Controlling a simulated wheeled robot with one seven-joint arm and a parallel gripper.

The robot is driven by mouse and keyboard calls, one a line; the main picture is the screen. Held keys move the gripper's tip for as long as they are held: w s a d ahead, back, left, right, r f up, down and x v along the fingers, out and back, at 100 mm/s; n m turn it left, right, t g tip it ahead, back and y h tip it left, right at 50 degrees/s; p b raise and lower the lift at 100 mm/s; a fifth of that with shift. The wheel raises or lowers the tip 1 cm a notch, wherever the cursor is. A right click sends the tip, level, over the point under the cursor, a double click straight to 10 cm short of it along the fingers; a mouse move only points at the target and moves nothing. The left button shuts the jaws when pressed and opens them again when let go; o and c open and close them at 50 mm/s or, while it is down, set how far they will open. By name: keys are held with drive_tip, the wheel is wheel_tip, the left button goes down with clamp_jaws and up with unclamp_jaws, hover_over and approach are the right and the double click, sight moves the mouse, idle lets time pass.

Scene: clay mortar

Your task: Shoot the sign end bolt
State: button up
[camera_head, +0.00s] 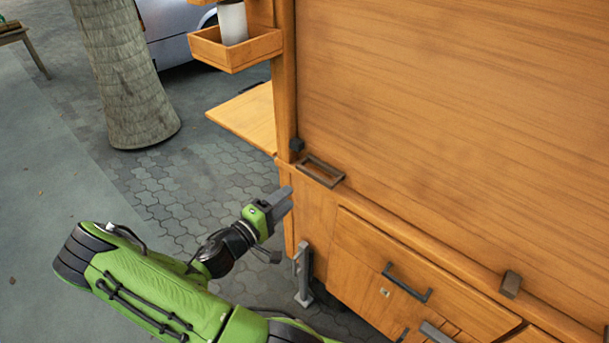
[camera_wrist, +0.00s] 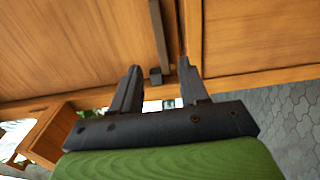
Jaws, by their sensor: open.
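My gripper (camera_head: 286,200) is open and empty, just left of the front left corner of a wooden cart. Its two dark fingers show in the wrist view (camera_wrist: 160,72), spread apart. A small dark knob (camera_head: 297,145) sits at the foot of the cart's corner post, and a flat metal rectangular frame (camera_head: 320,171) lies on the ledge beside it. Either may belong to the sign end bolt; I cannot tell which. In the wrist view a dark block (camera_wrist: 155,76) and a long dark bar (camera_wrist: 160,38) show beyond the fingertips, with no clear contact.
A large wooden panel (camera_head: 450,110) rises above the ledge. Below are drawers with a dark handle (camera_head: 407,283) and another dark block (camera_head: 511,284) on the ledge. A grey upright metal post (camera_head: 302,275) stands below my gripper. A side shelf (camera_head: 247,117) juts out left; paving is open beyond.

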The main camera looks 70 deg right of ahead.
sight(313, 177)
drive_tip(key=b+x, duration=0.1)
drive_tip(key=x, duration=1.1)
clamp_jaws()
drive_tip(key=shift+f, duration=0.1)
